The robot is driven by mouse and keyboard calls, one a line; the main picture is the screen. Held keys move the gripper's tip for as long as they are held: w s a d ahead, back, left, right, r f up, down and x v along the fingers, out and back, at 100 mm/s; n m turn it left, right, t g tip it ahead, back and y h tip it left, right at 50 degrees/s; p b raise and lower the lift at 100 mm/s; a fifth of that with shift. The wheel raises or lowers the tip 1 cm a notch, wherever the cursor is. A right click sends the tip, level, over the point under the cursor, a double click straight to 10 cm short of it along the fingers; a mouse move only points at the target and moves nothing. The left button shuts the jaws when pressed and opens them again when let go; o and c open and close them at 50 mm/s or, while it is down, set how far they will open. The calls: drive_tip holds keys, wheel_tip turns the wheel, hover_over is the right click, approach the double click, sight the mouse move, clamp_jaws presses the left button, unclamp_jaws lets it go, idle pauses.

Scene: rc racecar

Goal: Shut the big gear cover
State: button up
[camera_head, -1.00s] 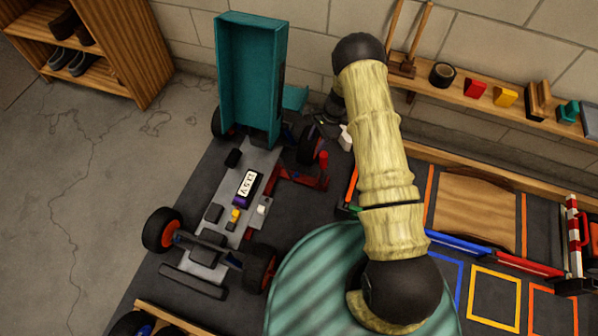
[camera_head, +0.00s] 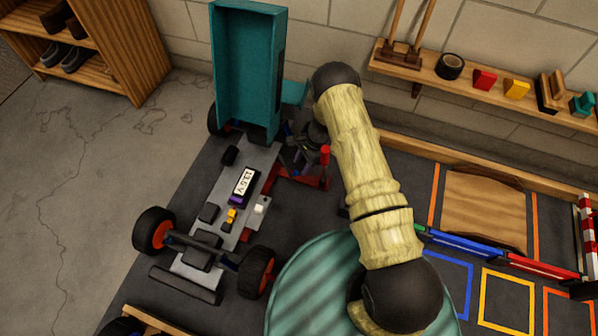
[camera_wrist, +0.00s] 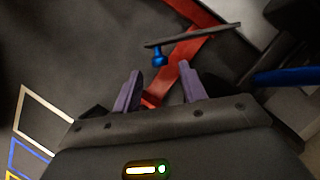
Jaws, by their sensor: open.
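The car chassis (camera_head: 232,200) lies on the dark mat with a tall teal shell (camera_head: 246,70) standing upright at its far end. I cannot tell for sure which part is the big gear cover. In the wrist view a thin dark plate (camera_wrist: 205,33), seen nearly edge-on, has a blue knob (camera_wrist: 159,57) under it. My gripper (camera_wrist: 159,72) is open, with its two purple fingers apart and the knob just beyond and between their tips. In the head view my gripper (camera_head: 298,155) is at the chassis's far right, partly hidden by my arm.
A red stand (camera_head: 300,179) is beside the chassis, close to my gripper; its red arm (camera_wrist: 178,67) passes behind the fingers in the wrist view. A wall shelf (camera_head: 480,85) holds tape and small blocks. Coloured outlined squares (camera_head: 507,300) mark the mat at right.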

drive_tip(key=shift+b+x, duration=0.45)
drive_tip(key=shift+x, duration=1.05)
clamp_jaws()
drive_tip(key=shift+d+r, duration=0.1)
